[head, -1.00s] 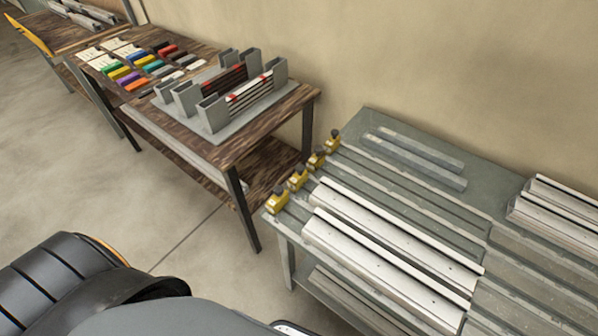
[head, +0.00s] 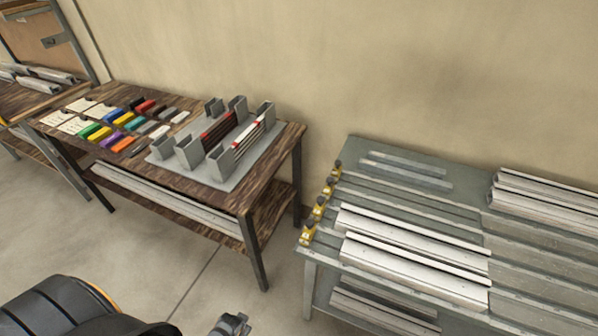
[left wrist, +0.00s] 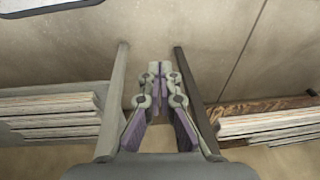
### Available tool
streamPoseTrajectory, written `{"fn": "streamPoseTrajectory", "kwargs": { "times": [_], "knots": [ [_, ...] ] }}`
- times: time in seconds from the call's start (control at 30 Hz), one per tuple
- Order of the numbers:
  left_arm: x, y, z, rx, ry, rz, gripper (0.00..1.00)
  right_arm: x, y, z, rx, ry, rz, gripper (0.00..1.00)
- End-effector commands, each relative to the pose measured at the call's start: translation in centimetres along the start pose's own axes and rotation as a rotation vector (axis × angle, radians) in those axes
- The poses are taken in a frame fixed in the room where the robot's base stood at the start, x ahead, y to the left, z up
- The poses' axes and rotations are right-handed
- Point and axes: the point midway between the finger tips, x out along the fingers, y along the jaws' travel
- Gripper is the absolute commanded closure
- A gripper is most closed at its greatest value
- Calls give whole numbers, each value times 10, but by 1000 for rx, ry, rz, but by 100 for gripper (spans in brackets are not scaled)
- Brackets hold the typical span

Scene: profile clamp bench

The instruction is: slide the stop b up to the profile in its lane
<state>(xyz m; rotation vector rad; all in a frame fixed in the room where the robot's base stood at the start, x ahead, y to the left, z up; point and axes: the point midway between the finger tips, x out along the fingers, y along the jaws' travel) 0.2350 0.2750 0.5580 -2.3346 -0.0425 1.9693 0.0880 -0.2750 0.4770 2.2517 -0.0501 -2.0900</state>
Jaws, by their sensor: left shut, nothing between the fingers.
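Several yellow stops sit in a row at the left ends of the lanes on the grey bench: the nearest stop (head: 307,233), a second (head: 319,208), a third (head: 329,187) and the farthest (head: 337,168). I cannot read any letter on them, so I cannot tell which is stop b. A near white profile (head: 415,273) and a far white profile (head: 415,238) lie in lanes to the right of the stops. My left gripper (head: 236,320) is at the bottom edge, away from the bench. In the left wrist view the gripper (left wrist: 155,68) is shut and empty. My right gripper is out of view.
A wooden table (head: 215,195) stands left of the bench, with coloured blocks (head: 120,120) and a grey rack (head: 215,150). More profiles (head: 545,200) lie at the bench's back right. Open floor (head: 170,265) lies in front of the table.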

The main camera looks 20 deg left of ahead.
Motion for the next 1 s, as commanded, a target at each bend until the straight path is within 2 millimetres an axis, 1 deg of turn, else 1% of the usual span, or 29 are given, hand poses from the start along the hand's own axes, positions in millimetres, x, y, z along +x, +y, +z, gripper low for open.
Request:
{"fn": "streamPoseTrajectory", "kwargs": {
  "times": [0.03, 0.07, 0.1, 0.17, 0.2, 0.27, 0.3, 0.37, 0.4, 0.47, 0.5, 0.57, 0.6, 0.67, 0.7, 0.77, 0.8, 0.83, 0.97, 1.0],
  "knots": [
    [-26, -2, -17, 2, 12, -1, 100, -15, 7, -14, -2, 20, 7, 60],
    [-37, -2, -26, 3, 17, -1, 100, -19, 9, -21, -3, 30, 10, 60],
    [-53, -3, -38, 4, 23, -2, 100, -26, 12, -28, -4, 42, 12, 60],
    [-80, -4, -56, 6, 33, -3, 100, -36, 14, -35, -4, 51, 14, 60],
    [-101, -5, -68, 7, 42, -3, 100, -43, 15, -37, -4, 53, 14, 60],
    [-134, -6, -87, 10, 53, -4, 100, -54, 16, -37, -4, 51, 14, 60],
    [-158, -7, -99, 11, 62, -4, 100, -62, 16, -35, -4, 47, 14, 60],
    [-193, -8, -116, 13, 73, -5, 100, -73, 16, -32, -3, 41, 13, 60],
    [-215, -8, -125, 14, 80, -5, 100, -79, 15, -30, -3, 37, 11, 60],
    [-245, -8, -138, 15, 89, -5, 100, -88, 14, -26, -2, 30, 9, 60],
    [-264, -9, -146, 15, 96, -5, 100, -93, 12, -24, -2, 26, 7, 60],
    [-291, -9, -157, 14, 106, -5, 100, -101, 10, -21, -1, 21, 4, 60],
    [-308, -9, -164, 13, 112, -5, 100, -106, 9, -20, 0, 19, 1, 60],
    [-332, -10, -176, 11, 120, -5, 100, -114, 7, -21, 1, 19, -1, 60],
    [-348, -10, -185, 8, 126, -4, 100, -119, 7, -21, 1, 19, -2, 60],
    [-368, -10, -201, 1, 136, -2, 100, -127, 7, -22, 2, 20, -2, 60],
    [-379, -10, -215, -5, 142, 0, 100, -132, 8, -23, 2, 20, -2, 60],
    [-384, -10, -227, -10, 145, 2, 100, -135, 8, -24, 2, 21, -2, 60],
    [-384, -6, -273, -28, 149, 15, 100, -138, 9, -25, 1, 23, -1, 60],
    [-382, -4, -289, -32, 151, 20, 100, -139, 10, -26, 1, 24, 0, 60]
  ]
}}
